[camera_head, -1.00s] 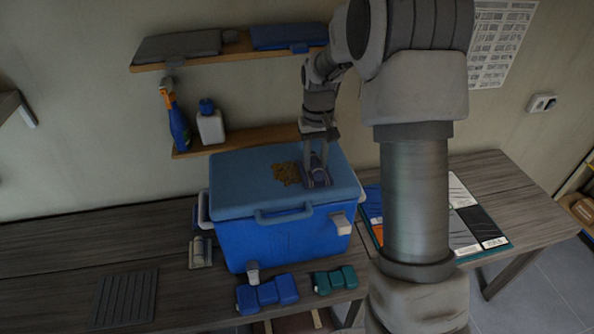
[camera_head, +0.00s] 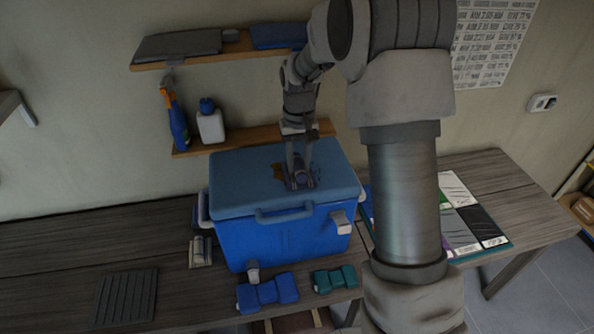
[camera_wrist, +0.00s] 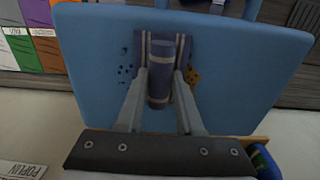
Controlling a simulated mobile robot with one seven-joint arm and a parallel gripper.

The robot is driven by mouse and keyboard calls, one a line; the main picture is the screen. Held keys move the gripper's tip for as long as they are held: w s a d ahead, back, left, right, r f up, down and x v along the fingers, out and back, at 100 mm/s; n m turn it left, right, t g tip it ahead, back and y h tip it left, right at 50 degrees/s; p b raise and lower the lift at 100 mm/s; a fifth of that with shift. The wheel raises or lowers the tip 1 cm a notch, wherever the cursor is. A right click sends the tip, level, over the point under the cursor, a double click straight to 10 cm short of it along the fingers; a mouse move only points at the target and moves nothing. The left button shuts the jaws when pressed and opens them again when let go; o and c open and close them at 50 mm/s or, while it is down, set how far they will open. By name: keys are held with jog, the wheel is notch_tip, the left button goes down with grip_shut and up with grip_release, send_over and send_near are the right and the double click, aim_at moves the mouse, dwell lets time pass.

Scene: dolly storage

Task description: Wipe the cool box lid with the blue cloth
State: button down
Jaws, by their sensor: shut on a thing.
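The blue cool box (camera_head: 280,240) stands on the workbench with its lid (camera_head: 240,182) shut. My gripper (camera_head: 300,184) is over the lid, shut on the blue cloth (camera_wrist: 158,88), a bundled dark blue cloth with pale stripes. The cloth appears to rest on the lid; exact contact is hard to see. A brown stain (camera_wrist: 193,77) shows beside the cloth in the wrist view, and at its left edge in the head view (camera_head: 278,170). Small dark specks (camera_wrist: 125,72) lie on the cloth's other side. The lid under the cloth is hidden.
A shelf behind the box holds a blue spray bottle (camera_head: 178,125) and a white bottle (camera_head: 210,124). Blue (camera_head: 268,291) and teal (camera_head: 335,279) objects sit in front. A ribbed dark mat (camera_head: 125,297) lies left. My arm hides part of the right bench.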

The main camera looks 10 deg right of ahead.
jog(key=shift+a, duration=0.1)
jog(key=shift+a, duration=2.15)
jog(key=shift+d, duration=0.1)
jog(key=shift+d, duration=2.2)
jog(key=shift+d, duration=2.25)
